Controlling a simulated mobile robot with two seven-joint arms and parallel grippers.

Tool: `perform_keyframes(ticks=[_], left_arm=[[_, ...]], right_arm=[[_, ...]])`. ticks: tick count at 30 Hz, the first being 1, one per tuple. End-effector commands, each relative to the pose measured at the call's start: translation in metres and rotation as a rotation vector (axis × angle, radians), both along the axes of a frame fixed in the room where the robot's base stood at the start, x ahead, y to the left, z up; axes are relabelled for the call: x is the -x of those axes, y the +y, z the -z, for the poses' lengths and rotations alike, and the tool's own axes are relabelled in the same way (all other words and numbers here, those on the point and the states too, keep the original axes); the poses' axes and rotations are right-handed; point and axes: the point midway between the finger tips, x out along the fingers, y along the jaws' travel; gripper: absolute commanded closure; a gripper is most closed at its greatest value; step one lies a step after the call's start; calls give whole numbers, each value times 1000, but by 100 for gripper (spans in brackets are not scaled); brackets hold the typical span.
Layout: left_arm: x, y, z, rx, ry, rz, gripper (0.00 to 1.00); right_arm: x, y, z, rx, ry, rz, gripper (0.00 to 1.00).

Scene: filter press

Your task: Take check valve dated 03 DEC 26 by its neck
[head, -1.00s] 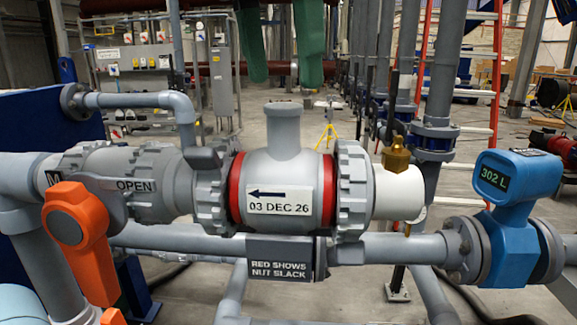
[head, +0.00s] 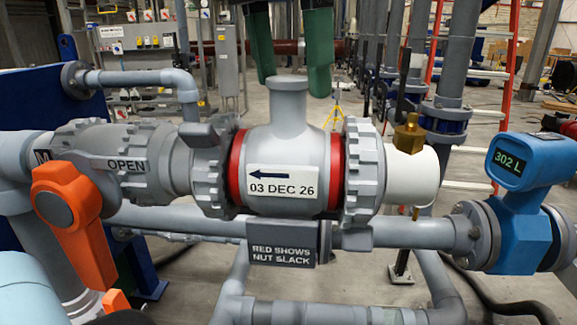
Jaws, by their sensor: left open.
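The check valve (head: 335,165) is a grey, wide body in the middle of the head view. Its white label (head: 284,190) reads 03 DEC 26 under an arrow pointing left. Its neck (head: 287,100) is a short, upright grey stub with a flared top, and nothing touches it. Red bands show at both ends of the body, next to ribbed grey nuts (head: 365,170). My right gripper is out of view.
A grey valve marked OPEN (head: 127,166) and an orange handle (head: 75,222) stand at left. A brass fitting (head: 408,134) and a blue meter (head: 522,170) stand at right. A pipe (head: 410,234) and a sign (head: 281,254) lie below.

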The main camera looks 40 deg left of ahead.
Motion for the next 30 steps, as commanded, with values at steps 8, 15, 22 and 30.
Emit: perform_keyframes(ticks=[8, 15, 22, 30], left_arm=[[-2, 1, 35, -1, 1, 0, 36], [-3, 1, 41, 0, 0, 0, 36], [-3, 1, 41, 0, 0, 0, 54], [-3, 1, 40, 1, -1, 0, 87]], right_arm=[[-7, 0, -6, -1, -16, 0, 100], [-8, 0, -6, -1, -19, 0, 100], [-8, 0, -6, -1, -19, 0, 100], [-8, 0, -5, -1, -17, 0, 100]])
